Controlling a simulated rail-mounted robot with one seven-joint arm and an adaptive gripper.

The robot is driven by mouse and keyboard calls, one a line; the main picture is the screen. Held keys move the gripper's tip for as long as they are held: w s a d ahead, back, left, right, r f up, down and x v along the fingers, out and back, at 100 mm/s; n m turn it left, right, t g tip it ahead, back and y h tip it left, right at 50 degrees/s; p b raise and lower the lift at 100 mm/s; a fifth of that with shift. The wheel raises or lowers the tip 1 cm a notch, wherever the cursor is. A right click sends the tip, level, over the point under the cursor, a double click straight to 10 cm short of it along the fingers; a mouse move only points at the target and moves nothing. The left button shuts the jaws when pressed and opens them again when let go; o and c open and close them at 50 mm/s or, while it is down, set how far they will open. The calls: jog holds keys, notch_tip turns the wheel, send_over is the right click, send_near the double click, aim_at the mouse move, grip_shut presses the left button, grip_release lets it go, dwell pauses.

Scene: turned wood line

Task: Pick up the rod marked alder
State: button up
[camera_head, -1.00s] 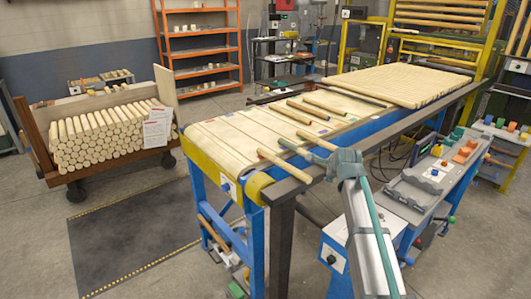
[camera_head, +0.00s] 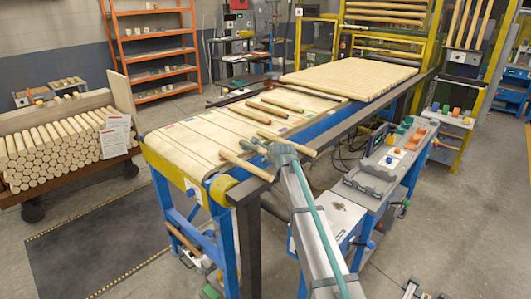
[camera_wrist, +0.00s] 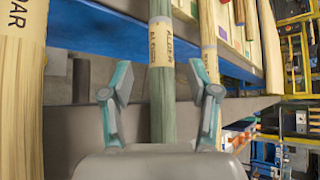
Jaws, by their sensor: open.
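A grey-green rod (camera_wrist: 162,105) with a pale label (camera_wrist: 160,42) reading ALDER runs upright through the wrist view. My gripper (camera_wrist: 161,92) is open, with one finger on each side of this rod and gaps between. In the head view my gripper (camera_head: 282,151) is at the conveyor's near side, by the rod's end. The green rod (camera_head: 257,146) shows there only in part, the rest hidden by my gripper. A pale rod (camera_wrist: 20,70) at the left of the wrist view has a label ending in DAR. Another labelled rod (camera_wrist: 207,30) lies to the right; its word is unclear.
Several rods lie across the conveyor belt (camera_head: 188,145), among them a pale one (camera_head: 246,165) left of the green rod. A dark rail (camera_head: 345,122) runs along the belt's near side. A grey bench (camera_head: 372,190) stands to the right. A cart of rods (camera_head: 60,150) is at left.

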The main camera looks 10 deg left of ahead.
jog(key=p+x, duration=0.1)
jog(key=x, duration=0.2)
jog(key=shift+w+p, duration=0.35)
jog(key=shift+w, duration=0.1)
jog(key=shift+w+a+f, duration=0.1)
jog(key=shift+w+f, duration=0.15)
jog(key=shift+f, duration=0.1)
grip_shut()
